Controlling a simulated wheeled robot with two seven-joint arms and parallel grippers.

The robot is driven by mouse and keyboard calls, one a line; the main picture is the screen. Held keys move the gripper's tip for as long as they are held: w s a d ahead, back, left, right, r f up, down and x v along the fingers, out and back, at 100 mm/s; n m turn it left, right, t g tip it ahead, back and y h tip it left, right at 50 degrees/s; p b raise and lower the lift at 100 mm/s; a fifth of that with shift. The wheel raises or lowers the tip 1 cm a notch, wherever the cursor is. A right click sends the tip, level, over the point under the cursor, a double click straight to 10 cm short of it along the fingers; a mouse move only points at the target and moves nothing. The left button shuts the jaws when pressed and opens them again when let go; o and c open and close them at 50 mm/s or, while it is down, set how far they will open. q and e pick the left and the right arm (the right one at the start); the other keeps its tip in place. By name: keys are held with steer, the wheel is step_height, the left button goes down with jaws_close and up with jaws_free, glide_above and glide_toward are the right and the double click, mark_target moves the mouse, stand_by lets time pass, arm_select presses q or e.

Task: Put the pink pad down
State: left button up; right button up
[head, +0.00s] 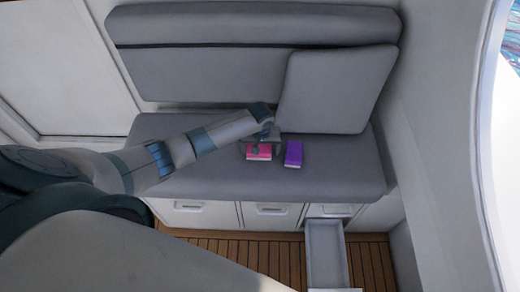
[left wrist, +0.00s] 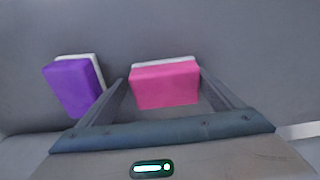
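The pink pad (head: 259,152), with a white layer on one side, appears to rest on the grey bench seat (head: 205,180). My left gripper (head: 263,140) is just above and around it, partly covering it in the head view. In the left wrist view the pink pad (left wrist: 165,86) lies between the spread fingers of my left gripper (left wrist: 163,76). A narrow gap shows beside the left finger; contact on the right side is hard to tell. My right gripper is not in view.
A purple pad (head: 294,153), also seen in the left wrist view (left wrist: 74,87), lies just beside the pink one. A grey cushion (head: 335,90) leans on the backrest (head: 200,75). An open drawer (head: 325,250) juts out below the seat. The seat's left part is clear.

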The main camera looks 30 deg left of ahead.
arm_select(q)
steer(key=shift+s+a+f, duration=0.4)
steer(key=shift+s+f, duration=0.15)
steer(key=shift+w+a+r, duration=0.1)
steer(key=shift+a+r, duration=0.1)
steer(key=shift+r, duration=0.5)
step_height(320, 180, up, 12)
steer(key=s+d, duration=0.1)
steer(key=shift+b, duration=0.45)
steer(key=shift+d+f, duration=0.15)
